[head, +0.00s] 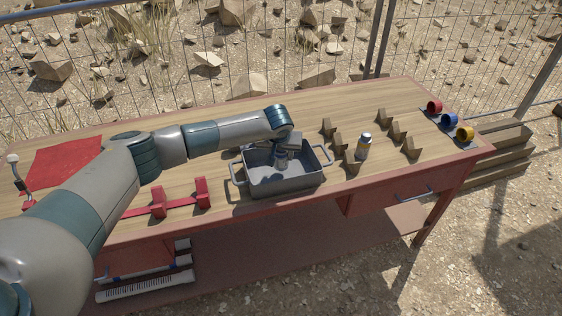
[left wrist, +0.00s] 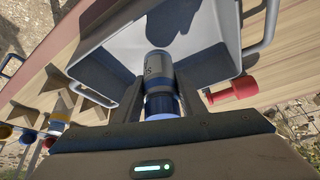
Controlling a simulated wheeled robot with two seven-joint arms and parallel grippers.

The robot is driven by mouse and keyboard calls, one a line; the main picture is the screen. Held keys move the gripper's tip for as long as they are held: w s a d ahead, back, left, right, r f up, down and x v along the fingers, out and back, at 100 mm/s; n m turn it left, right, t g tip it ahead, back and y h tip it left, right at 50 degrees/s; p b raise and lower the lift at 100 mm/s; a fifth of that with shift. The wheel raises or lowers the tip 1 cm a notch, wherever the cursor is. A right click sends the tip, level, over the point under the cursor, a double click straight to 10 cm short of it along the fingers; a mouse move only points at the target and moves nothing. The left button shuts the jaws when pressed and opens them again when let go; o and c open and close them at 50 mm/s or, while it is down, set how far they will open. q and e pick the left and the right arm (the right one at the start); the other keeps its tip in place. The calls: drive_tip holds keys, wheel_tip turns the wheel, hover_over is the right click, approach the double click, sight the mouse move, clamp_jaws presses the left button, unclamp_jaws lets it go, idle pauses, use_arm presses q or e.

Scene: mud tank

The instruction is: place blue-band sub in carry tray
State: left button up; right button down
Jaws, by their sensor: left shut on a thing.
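The grey carry tray (head: 262,187) with two side handles stands on the table, and its walls fill much of the left wrist view (left wrist: 120,45). My left gripper (head: 283,160) reaches down over the tray's opening. In the left wrist view it is shut on the blue-band sub (left wrist: 159,72), a grey cylinder with a blue band between the fingers. The sub points into the tray; I cannot tell whether it touches the floor. In the head view the arm hides most of it. My right gripper is not in view.
A yellow-banded sub (head: 363,147) stands among several wooden blocks (head: 397,131) right of the tray. Red, blue and yellow rings (head: 450,120) are at the far right. A red bracket (head: 180,203) and red cloth (head: 65,162) lie left. A wire fence stands behind.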

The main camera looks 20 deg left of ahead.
sight(281, 162)
use_arm(q)
wheel_tip(281, 162, down, 3)
drive_tip(key=shift+r+p, duration=0.1)
drive_tip(key=shift+p, duration=0.65)
drive_tip(key=shift+f, duration=0.35)
drive_tip(key=shift+f, duration=0.2)
drive_tip(key=o, duration=1.4)
drive_tip(key=shift+c, duration=0.2)
drive_tip(key=shift+r, duration=0.1)
